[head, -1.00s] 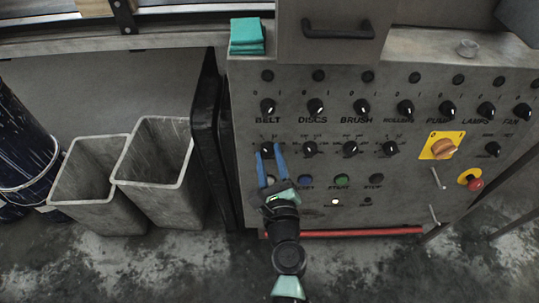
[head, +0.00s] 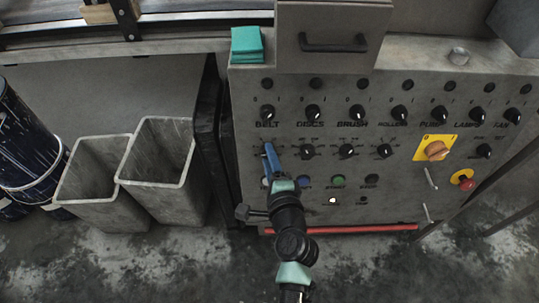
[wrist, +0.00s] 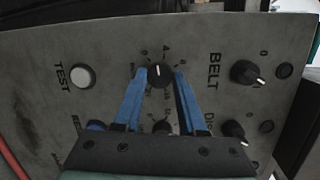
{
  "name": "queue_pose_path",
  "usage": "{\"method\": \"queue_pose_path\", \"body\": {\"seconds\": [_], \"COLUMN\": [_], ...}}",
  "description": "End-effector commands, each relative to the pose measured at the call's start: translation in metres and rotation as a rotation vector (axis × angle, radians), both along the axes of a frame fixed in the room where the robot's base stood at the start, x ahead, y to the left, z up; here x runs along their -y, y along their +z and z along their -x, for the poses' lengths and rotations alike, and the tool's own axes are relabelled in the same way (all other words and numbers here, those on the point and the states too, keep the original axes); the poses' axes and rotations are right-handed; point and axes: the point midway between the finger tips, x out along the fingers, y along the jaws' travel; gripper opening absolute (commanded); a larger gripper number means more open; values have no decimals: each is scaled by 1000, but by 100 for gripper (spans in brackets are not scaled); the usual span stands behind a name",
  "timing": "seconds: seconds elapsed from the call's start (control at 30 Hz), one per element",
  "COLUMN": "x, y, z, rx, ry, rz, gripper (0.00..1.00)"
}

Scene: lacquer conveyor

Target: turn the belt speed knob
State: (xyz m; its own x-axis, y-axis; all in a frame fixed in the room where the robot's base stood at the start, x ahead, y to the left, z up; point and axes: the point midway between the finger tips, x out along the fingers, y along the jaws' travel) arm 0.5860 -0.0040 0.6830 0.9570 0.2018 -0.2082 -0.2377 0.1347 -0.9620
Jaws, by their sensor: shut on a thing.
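The belt speed knob (wrist: 158,74) is a round black knob with a white pointer line, set in a printed number scale. In the wrist view it sits between the two blue fingertips of my gripper (wrist: 161,71), which is shut on it. The pointer line points toward the top of the wrist picture. In the head view my gripper (head: 269,149) reaches the left end of the panel's second knob row, below the BELT switch (head: 268,111). There the fingers show nearly edge-on and hide the knob.
The grey panel (head: 400,185) carries several more black knobs, a yellow-backed orange switch (head: 436,150) and a red button (head: 466,184). The white TEST button (wrist: 82,76) is close by. Two grey bins (head: 100,185) stand at the left. A teal cloth stack (head: 247,45) lies on top.

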Motion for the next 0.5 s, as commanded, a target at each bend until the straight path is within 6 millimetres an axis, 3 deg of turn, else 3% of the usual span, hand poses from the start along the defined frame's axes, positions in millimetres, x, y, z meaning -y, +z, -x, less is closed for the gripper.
{"method": "queue_pose_path", "body": {"seconds": [0.5], "x": [-1], "y": [2], "z": [0], "rx": [-2], "ry": [74], "rz": [403], "gripper": [0]}}
